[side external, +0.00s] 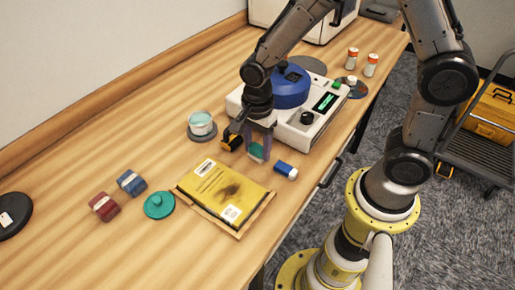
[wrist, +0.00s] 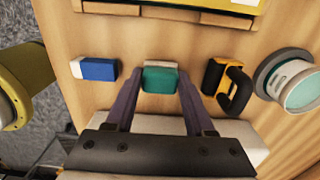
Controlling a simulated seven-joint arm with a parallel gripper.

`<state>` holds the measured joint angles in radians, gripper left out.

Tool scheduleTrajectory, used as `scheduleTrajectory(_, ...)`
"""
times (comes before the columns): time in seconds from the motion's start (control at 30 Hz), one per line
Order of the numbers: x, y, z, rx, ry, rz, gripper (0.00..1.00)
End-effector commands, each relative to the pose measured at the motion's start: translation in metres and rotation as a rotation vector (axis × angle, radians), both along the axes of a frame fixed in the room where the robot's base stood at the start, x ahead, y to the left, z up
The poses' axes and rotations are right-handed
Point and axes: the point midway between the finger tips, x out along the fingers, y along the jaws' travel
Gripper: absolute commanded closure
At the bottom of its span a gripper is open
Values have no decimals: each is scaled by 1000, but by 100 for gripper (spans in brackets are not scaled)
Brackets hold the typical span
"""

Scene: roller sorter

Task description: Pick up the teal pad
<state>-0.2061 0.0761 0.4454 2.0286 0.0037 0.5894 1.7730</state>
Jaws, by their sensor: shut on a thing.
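The teal pad (wrist: 160,78) is a small block with a teal face and a paler edge. In the wrist view it sits between the two fingertips of my gripper (wrist: 160,88), which is shut on it. In the side view the teal pad (side external: 256,152) shows at the tips of my gripper (side external: 259,146), in front of the white machine. I cannot tell whether the pad still touches the table.
A blue and white block (side external: 285,170) lies to the right of the pad, and a yellow and black clamp (side external: 231,141) to its left. A yellow padded envelope (side external: 222,190) lies in front. The white machine (side external: 310,125) with a blue drum (side external: 291,88) stands close behind.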

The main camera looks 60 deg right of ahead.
Motion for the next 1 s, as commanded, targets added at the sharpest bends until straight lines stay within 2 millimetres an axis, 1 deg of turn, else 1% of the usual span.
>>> scheduleTrajectory(0.13,1,0,16,0,-4,0,100)
scheduleTrajectory(0.2,1,0,28,-1,-5,0,100)
scheduleTrajectory(0.27,-7,-2,37,-1,-5,0,100)
scheduleTrajectory(0.33,-19,-4,51,-1,-6,0,100)
scheduleTrajectory(0.5,-53,-11,91,0,-9,-1,100)
scheduleTrajectory(0.6,-77,-16,98,-2,-3,-1,100)
scheduleTrajectory(0.7,-96,-20,107,-1,-4,-1,100)
scheduleTrajectory(0.83,-116,-24,116,-2,-2,-1,100)
scheduleTrajectory(1.0,-131,-28,123,-2,0,-1,100)
